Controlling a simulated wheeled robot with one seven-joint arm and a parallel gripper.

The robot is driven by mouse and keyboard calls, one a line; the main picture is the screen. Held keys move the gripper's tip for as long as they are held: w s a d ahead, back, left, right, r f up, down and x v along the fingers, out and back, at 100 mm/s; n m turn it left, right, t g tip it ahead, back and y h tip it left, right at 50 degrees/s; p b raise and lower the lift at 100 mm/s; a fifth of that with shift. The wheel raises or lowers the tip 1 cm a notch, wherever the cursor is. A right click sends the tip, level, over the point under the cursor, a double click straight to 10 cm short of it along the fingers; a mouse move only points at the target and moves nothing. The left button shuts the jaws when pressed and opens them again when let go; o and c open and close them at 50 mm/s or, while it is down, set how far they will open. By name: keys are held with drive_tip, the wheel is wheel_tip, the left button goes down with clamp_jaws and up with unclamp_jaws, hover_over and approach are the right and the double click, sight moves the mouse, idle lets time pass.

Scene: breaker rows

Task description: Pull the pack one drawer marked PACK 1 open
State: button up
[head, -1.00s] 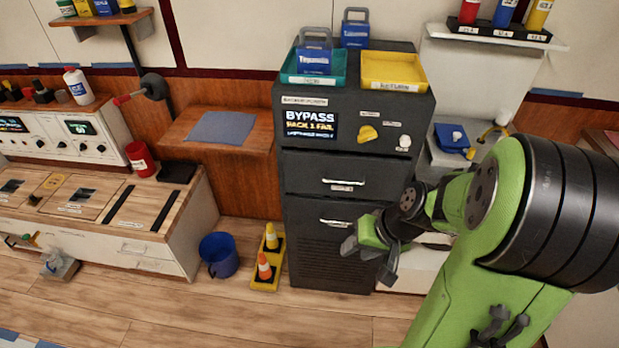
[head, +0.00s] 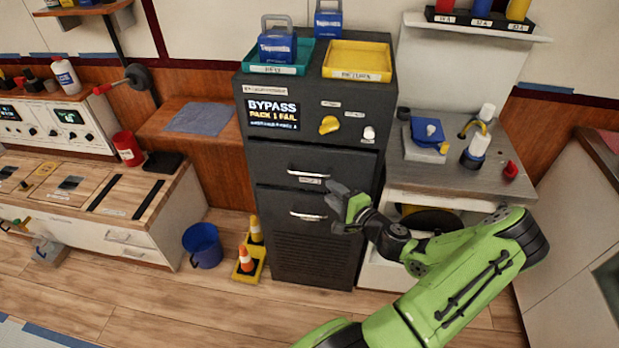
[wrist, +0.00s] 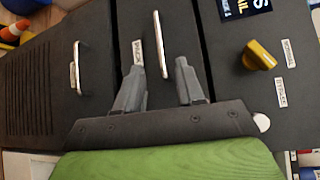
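The dark grey cabinet (head: 318,248) has two closed drawers. The upper drawer (head: 345,166) has a silver bar handle (head: 309,174) with a small label (head: 311,181) below it, too small to read surely. The lower drawer has a similar handle (head: 308,216). My gripper (head: 334,208) is open and empty in front of the cabinet, just right of the handles. In the wrist view my gripper (wrist: 158,68) has its fingers apart, with the upper handle (wrist: 161,45) and its label (wrist: 138,56) appearing between and beyond the fingertips. No contact is visible.
A teal tray (head: 272,69) and a yellow tray (head: 357,76) sit on the cabinet. A yellow knob (head: 329,125) and a white knob (head: 369,133) are above the drawers. A blue bucket (head: 203,246) and cones (head: 246,260) stand on the floor at left.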

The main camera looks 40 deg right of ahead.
drive_tip(key=w+d+f, duration=0.1)
drive_tip(key=w, duration=0.8)
drive_tip(key=shift+w+f, duration=0.2)
drive_tip(key=shift+w, duration=0.1)
clamp_jaws()
